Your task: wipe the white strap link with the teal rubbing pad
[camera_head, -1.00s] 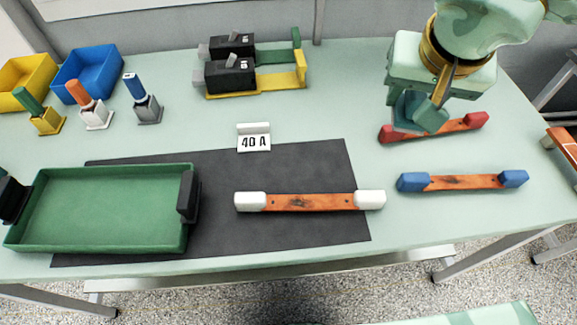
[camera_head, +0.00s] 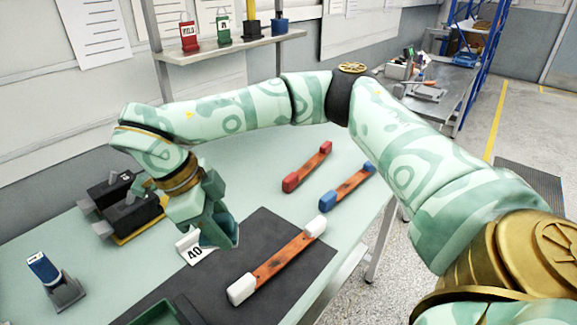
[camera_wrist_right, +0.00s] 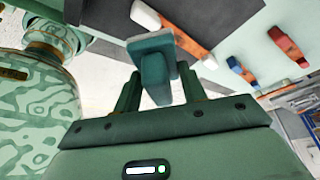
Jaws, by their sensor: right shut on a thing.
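The white strap link (camera_head: 270,268), an orange-copper bar with dark marks and white end blocks, lies on the dark mat (camera_head: 215,283). It also shows in the right wrist view (camera_wrist_right: 185,40), partly hidden by the pad. My right gripper (camera_head: 212,215) is shut on the teal rubbing pad (camera_head: 224,236). The pad also shows between the fingers in the right wrist view (camera_wrist_right: 152,68). In the head view, the gripper is left of the link, by the 40 A sign (camera_head: 194,247), and the pad appears apart from the link. My left gripper is not in view.
The red link (camera_head: 308,166) and blue link (camera_head: 349,185) lie bare on the bench, beyond the white one. A green tray (camera_head: 150,316) corner shows at the bottom.

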